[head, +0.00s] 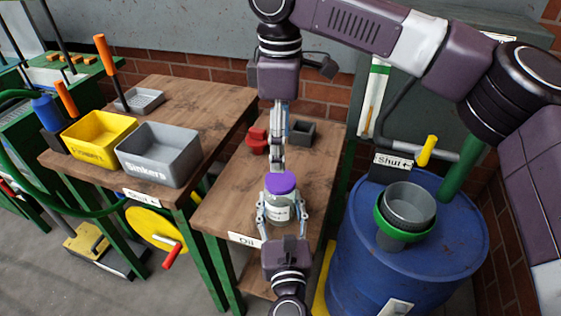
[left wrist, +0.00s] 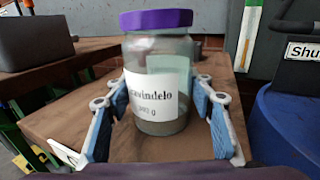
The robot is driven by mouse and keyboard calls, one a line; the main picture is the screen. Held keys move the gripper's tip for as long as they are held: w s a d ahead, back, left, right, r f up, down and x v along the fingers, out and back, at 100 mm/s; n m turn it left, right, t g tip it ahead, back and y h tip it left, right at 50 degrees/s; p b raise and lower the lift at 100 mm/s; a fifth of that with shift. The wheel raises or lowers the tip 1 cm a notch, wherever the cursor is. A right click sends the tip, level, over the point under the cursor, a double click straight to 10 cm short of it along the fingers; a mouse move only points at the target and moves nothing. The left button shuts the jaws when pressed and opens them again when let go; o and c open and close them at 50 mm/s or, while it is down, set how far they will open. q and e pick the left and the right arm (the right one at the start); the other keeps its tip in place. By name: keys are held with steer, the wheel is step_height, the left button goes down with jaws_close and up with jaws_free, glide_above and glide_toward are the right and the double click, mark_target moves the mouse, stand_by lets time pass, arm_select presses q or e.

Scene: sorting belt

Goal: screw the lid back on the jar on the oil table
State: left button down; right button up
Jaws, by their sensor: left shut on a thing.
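The glass jar (head: 279,207) with a white label stands upright at the front of the oil table (head: 225,195). The purple lid (head: 281,183) sits level on the jar's mouth; how tightly it is turned cannot be seen. In the left wrist view the jar (left wrist: 158,85) and lid (left wrist: 156,19) fill the middle. My left gripper (head: 275,213) is shut around the jar's body, with a blue-padded finger on each side (left wrist: 163,110). My right gripper (head: 279,165) points down just above or behind the lid, its fingers seen edge-on, so their opening is unclear.
A red part (head: 257,141) and a dark grey box (head: 301,132) stand farther back on the oil table. A blue drum (head: 447,245) with a grey pot (head: 408,207) is at right. Another table with a yellow bin (head: 98,137) and a grey bin (head: 158,152) is at left.

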steer(key=shift+r, duration=1.8)
arm_select(q)
steer(key=c, duration=0.8)
jaws_free()
steer(key=shift+s, duration=0.1)
steer(key=s, duration=0.8)
steer(key=s+d, duration=0.1)
steer(key=s, duration=0.2)
steer(key=shift+s, duration=0.4)
